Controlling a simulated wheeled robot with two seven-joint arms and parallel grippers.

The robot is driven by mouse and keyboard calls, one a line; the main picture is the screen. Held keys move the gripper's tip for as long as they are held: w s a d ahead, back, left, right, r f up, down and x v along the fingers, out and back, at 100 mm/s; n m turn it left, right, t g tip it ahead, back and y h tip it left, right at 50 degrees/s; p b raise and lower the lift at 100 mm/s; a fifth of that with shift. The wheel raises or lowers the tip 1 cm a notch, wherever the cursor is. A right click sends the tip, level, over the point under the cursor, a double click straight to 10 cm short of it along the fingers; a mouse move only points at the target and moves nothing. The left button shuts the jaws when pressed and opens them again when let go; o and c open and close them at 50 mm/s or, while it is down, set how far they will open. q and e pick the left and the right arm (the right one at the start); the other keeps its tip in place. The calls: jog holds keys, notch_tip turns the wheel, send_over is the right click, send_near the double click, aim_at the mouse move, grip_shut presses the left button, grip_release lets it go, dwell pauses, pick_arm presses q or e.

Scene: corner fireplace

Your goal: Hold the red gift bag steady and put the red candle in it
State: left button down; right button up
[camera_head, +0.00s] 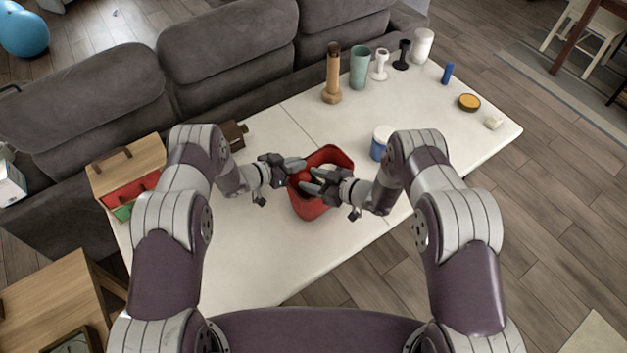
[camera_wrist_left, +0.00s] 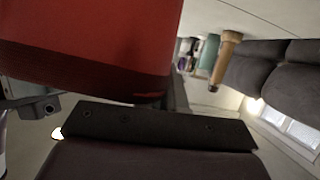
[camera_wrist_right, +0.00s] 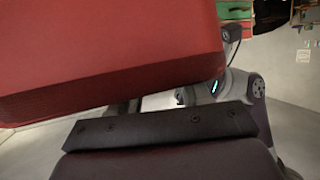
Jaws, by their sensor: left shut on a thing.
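The red gift bag (camera_head: 311,208) stands on the white table (camera_head: 255,262), with its opening up. Its red side fills much of the left wrist view (camera_wrist_left: 85,45) and the right wrist view (camera_wrist_right: 110,55). My left gripper (camera_head: 299,165) is at the left part of the rim, shut on the bag as far as I can tell. My right gripper (camera_head: 312,181) reaches in over the opening from the right, its fingers apart. A small rounded red patch between the grippers, seemingly the red candle (camera_head: 302,177), is mostly hidden by the fingers.
A blue-and-white jar (camera_head: 380,143) stands close right of the bag, beside my right arm. A wooden candlestick (camera_head: 332,75), a green vase (camera_head: 359,67) and other items stand farther back. A wooden box (camera_head: 127,165) is at the left end. The front table edge is clear.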

pick_arm(q)
jog(key=shift+w+a+f, duration=0.15)
jog(key=shift+w, duration=0.05)
pick_arm(e)
jog(key=v, duration=1.2)
pick_arm(q)
jog(key=c, duration=1.2)
grip_release()
jog(key=shift+o, duration=0.2)
jog(key=o, duration=0.5)
jog(key=shift+o, duration=0.2)
pick_arm(e)
jog(key=shift+r, duration=0.1)
